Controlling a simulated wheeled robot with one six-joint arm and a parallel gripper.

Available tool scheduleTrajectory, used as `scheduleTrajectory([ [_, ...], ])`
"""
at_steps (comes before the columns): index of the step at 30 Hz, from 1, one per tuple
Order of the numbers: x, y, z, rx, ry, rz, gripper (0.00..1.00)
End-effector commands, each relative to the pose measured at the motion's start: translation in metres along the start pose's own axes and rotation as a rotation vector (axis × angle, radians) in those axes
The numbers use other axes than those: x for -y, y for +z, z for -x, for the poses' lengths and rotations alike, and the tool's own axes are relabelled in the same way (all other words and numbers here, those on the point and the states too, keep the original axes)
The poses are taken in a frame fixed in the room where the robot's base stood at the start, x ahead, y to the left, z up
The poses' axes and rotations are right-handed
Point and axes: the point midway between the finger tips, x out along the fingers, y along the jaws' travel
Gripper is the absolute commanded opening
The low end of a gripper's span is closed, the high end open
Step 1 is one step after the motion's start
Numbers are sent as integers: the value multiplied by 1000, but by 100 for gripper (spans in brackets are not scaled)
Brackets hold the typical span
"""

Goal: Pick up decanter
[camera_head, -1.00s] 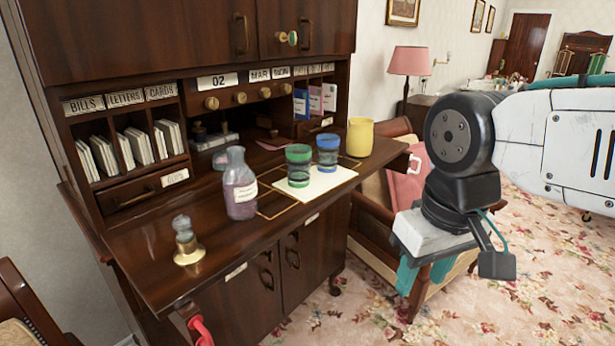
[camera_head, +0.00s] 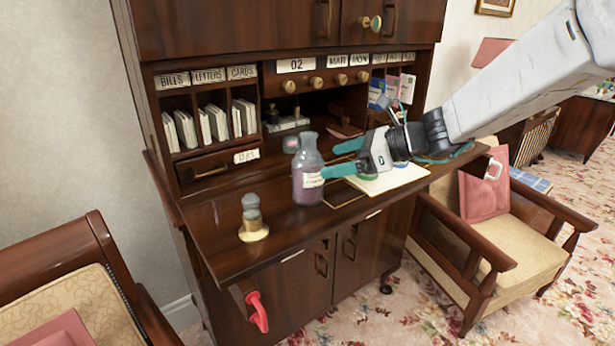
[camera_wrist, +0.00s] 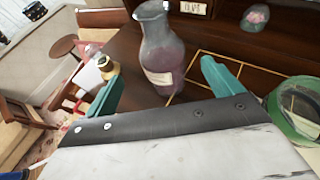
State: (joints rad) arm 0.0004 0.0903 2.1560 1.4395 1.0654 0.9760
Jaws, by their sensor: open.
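The decanter (camera_head: 308,172) is a clear glass bottle with purple contents and a pale label. It stands upright on the wooden desk's fold-down top (camera_head: 212,210). My gripper (camera_head: 330,160) reaches in from the right, its teal fingers open and empty, with the tips at the decanter's right side. In the wrist view the decanter (camera_wrist: 160,55) stands just beyond the gap between the two fingers (camera_wrist: 161,72). I cannot tell whether either finger touches it.
A small glass-and-brass piece (camera_head: 253,220) stands to the decanter's left. Pale paper (camera_head: 388,182) lies under my gripper. A green-rimmed glass (camera_wrist: 285,115) is close at right in the wrist view. Chairs flank the desk; a red item (camera_head: 257,311) hangs at its front.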

Motion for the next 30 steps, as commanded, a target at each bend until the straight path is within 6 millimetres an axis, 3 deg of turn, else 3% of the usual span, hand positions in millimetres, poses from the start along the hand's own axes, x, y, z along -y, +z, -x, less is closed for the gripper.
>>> scheduleTrajectory([
  [11, 4, 0, -36, 11, -6, -25, 91],
  [19, 3, -2, -75, 9, -5, -24, 91],
  [26, 4, -2, -79, 11, -8, -23, 91],
  [27, 4, -2, -79, 11, -8, -23, 88],
  [30, 4, -2, -79, 11, -8, -23, 60],
])
